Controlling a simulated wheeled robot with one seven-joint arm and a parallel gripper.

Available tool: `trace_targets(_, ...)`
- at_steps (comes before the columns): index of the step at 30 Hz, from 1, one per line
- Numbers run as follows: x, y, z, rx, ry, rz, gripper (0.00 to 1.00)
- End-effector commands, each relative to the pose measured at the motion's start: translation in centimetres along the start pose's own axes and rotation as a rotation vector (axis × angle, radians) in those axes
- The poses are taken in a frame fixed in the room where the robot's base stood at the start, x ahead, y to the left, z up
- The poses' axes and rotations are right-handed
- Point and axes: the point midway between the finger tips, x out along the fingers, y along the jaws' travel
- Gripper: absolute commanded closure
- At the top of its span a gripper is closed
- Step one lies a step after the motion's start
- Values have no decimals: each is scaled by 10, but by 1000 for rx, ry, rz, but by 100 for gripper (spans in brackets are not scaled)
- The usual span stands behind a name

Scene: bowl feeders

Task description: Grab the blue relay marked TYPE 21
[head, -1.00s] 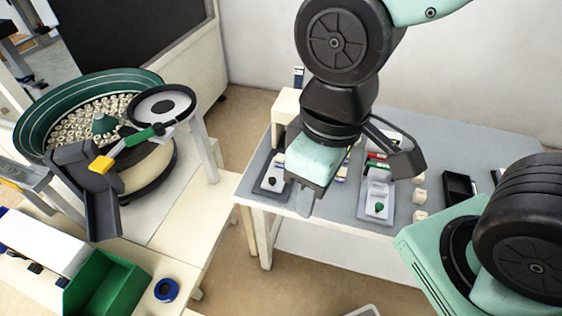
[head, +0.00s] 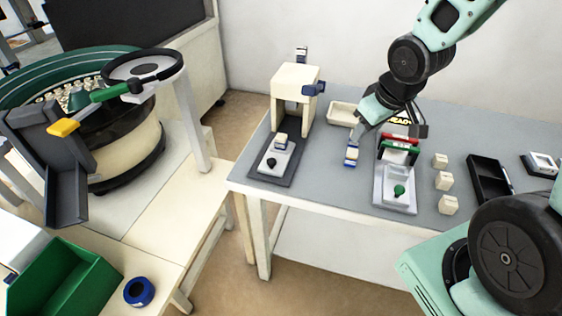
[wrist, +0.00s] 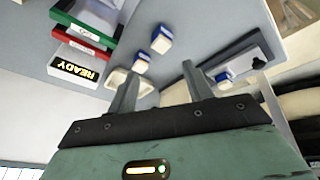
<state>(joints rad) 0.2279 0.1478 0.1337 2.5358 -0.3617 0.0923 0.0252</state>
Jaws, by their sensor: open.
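Blue-and-white relays show on the grey table, their markings too small to read, so I cannot tell which is TYPE 21. One relay (head: 351,156) stands on open table just below my gripper (head: 359,130) in the head view. In the wrist view one relay (wrist: 161,39) and another (wrist: 141,62) lie beyond the fingertips, near each other. A third relay (wrist: 223,78) sits on the dark plate right of the fingers; it also shows in the head view (head: 281,140). My gripper (wrist: 158,72) is open and empty, above the table.
A cream press (head: 295,80) stands left of the gripper, with a shallow cream tray (head: 343,114) beside it. Red and green holders (head: 400,143) and a READY sign (wrist: 75,68) are close by. Cream blocks (head: 444,180) and a black tray (head: 488,180) lie right.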

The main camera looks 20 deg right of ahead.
Motion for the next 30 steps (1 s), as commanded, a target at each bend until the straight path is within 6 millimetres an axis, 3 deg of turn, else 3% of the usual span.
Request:
trace_targets(1,19,16,1,-24,30,0,49)
trace_targets(3,34,28,-6,-94,96,-23,49)
trace_targets(9,60,27,-20,-279,346,-211,49)
trace_targets(16,44,5,-23,-391,675,-477,49)
trace_targets(22,25,-4,-20,-431,825,-588,49)
trace_targets(30,45,-32,-40,-439,841,-605,49)
